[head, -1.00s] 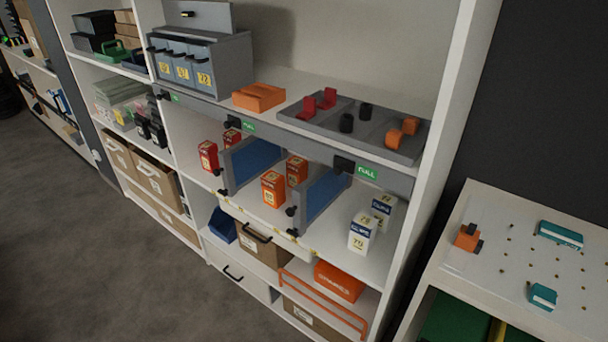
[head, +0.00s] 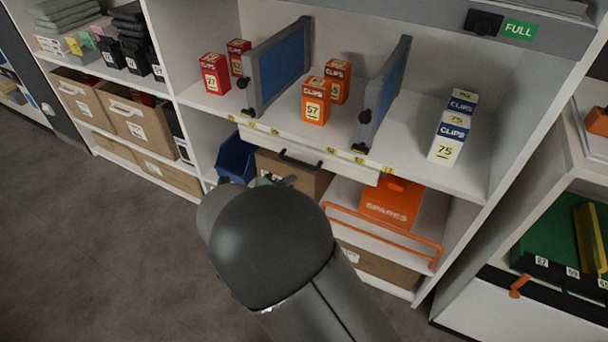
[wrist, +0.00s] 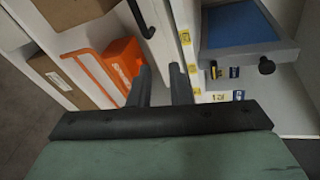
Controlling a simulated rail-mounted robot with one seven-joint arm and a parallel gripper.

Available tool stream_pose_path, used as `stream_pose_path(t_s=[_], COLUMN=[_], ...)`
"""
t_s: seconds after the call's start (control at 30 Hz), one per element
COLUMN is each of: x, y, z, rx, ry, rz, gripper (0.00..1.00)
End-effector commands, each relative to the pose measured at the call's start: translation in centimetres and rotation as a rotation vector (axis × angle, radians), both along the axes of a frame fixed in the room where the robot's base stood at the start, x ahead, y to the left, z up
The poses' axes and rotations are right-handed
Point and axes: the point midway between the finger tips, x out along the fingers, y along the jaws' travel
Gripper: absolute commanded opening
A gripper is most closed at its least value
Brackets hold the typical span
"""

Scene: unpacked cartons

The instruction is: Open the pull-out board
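The pull-out board (head: 345,168) is a white panel under the clips shelf, with a black bar handle (head: 299,160) on its front. It looks pushed in, its front close to the shelf edge. In the wrist view the board's white front (wrist: 166,38) runs near the top middle, and the handle (wrist: 141,18) stands just beyond my fingertips, slightly left. My gripper (wrist: 160,70) is open, with an empty gap between its two dark fingers. It is apart from the handle. In the head view my arm covers most of the gripper.
Clip boxes (head: 316,100) and blue-faced dividers (head: 278,68) stand on the shelf above. Below are an orange spares box (head: 391,203), an orange rail (head: 385,235), a blue bin (head: 236,158) and a cardboard carton (head: 285,178). Open floor (head: 90,240) lies at left.

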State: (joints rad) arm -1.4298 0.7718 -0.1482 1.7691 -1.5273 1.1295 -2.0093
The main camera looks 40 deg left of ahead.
Motion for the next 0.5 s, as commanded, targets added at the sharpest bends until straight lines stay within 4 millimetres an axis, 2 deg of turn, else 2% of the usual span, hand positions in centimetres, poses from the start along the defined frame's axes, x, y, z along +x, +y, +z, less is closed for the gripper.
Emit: stream_pose_path(t_s=[0.03,0.1,0.2,0.33,0.5], x=[-1.7,-3.1,-3.8,-2.6,0.7], y=[2.2,4.0,5.2,5.6,5.9], z=[-1.7,-2.4,-2.8,-3.1,-3.9], rx=[-0.068,-0.134,-0.181,-0.188,-0.188], ry=[-0.029,-0.061,-0.084,-0.088,-0.087], rz=[0.080,0.153,0.202,0.208,0.203], gripper=[0.17,0.17,0.17,0.17,0.17])
